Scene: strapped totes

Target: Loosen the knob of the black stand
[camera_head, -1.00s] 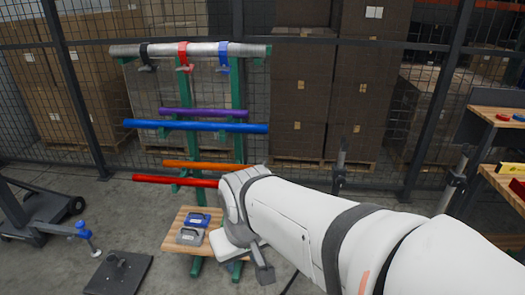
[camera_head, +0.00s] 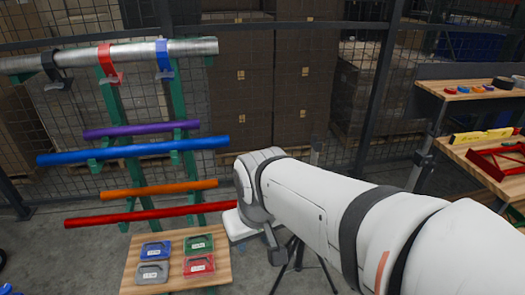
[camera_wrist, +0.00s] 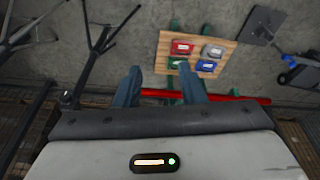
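A black tripod stand (camera_wrist: 104,42) shows at the upper left of the wrist view, its legs spread on the floor. A second dark stand (camera_wrist: 18,36) is at that view's far left corner. In the head view, dark legs (camera_head: 296,256) show below my arm, which hides part of them. I cannot make out a knob, or tell which stand is the task's. My gripper (camera_wrist: 160,86) is open and empty, its fingers apart and not touching any stand.
A wooden board (camera_head: 220,270) holds blue, green, grey and red cases. A green rack (camera_head: 121,130) carries coloured tubes and a metal pipe (camera_head: 130,57). Wooden shelves (camera_head: 455,95) stand at the right. Mesh fencing and stacked boxes close off the back.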

